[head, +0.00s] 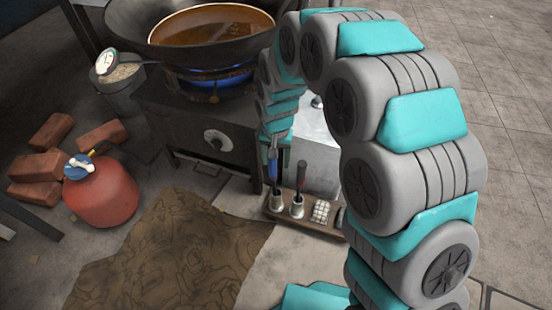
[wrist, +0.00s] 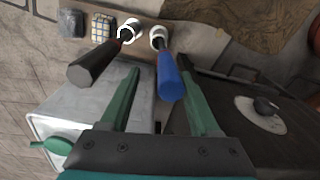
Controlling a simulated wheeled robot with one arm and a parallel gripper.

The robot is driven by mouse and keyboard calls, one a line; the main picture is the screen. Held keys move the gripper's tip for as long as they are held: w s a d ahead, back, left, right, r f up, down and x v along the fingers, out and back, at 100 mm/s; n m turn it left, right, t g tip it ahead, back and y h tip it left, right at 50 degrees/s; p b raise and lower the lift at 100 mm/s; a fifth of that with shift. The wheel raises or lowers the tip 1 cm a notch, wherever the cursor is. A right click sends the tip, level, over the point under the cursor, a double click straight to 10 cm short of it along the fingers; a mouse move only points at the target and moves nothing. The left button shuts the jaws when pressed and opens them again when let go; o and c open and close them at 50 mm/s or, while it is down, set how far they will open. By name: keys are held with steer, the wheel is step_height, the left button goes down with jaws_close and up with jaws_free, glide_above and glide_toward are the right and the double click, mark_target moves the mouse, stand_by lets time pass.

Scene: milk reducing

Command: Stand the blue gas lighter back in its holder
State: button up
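The blue gas lighter (head: 273,170) stands nearly upright, handle up, with its lower end in the left metal cup (head: 277,199) of the wooden holder (head: 316,227). The wrist view shows its blue handle (wrist: 170,79) and the cup (wrist: 158,35) around its lower end. My gripper (wrist: 163,90) is open, with its green fingers wide apart on either side of the blue handle, which is nearer the right finger. No grip on the handle shows. In the head view, my gripper (head: 277,140) is just above the lighter, its fingers partly hidden.
A black-handled tool (head: 301,175) stands in the adjoining cup (head: 297,208), close to the lighter. A checkered block (head: 321,211) sits on the same holder. The stove (head: 205,140) has a lit burner under a wok (head: 180,45). A red gas cylinder (head: 101,195) stands left.

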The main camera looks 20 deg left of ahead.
steer(key=shift+o, duration=0.2)
steer(key=shift+r, duration=0.1)
step_height(320, 180, up, 8)
steer(key=shift+s+f, duration=0.1)
steer(key=shift+f, duration=0.1)
stand_by(0.5)
steer(key=shift+r+p, duration=0.7)
steer(key=shift+r, duration=1)
step_height(320, 180, up, 6)
steer(key=shift+f+p, duration=0.2)
steer(key=shift+p, duration=0.6)
steer(key=shift+d, duration=0.1)
